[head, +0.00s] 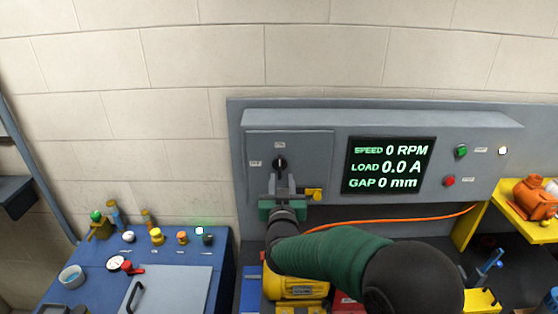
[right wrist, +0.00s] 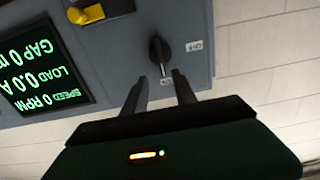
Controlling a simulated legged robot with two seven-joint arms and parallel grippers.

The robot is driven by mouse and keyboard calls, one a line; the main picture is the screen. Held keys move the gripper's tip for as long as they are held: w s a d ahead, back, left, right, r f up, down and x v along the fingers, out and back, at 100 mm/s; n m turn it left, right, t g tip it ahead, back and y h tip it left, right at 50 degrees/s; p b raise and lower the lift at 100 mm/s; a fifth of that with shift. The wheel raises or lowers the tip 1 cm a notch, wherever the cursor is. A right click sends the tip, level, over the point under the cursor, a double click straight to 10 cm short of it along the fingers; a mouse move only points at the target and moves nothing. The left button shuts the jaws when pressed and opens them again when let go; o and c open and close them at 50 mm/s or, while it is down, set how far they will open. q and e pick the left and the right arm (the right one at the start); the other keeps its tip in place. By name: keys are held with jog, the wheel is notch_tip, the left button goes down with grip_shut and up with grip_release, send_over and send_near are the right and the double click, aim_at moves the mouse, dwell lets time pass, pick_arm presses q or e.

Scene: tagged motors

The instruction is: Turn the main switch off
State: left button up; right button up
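The main switch (head: 280,163) is a black rotary knob on a grey plate at the left of the wall panel. It also shows in the right wrist view (right wrist: 160,52), where its long grip looks roughly upright. One small label lies above it and one to its left in the head view; I cannot read them. My right gripper (head: 281,183) is just below the switch in the head view. My left gripper is out of view.
A yellow handle (head: 313,194) sticks out right of the gripper. The display (head: 388,165) reads 0 RPM, 0.0 A and 0 mm. Green (head: 461,151) and red (head: 449,181) buttons sit right of it. A blue bench (head: 75,285) stands left; an orange cable (head: 400,221) runs below the panel.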

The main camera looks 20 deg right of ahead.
aim_at(280, 165)
jog(key=p+x, duration=0.1)
jog(key=x, duration=0.2)
jog(key=p+x, duration=0.1)
jog(key=x, duration=0.3)
jog(key=shift+w+a, duration=0.2)
jog(key=shift+a, duration=0.3)
jog(key=shift+c, duration=1.4)
jog(key=shift+d, duration=0.5)
grip_shut()
jog(key=shift+a, duration=0.1)
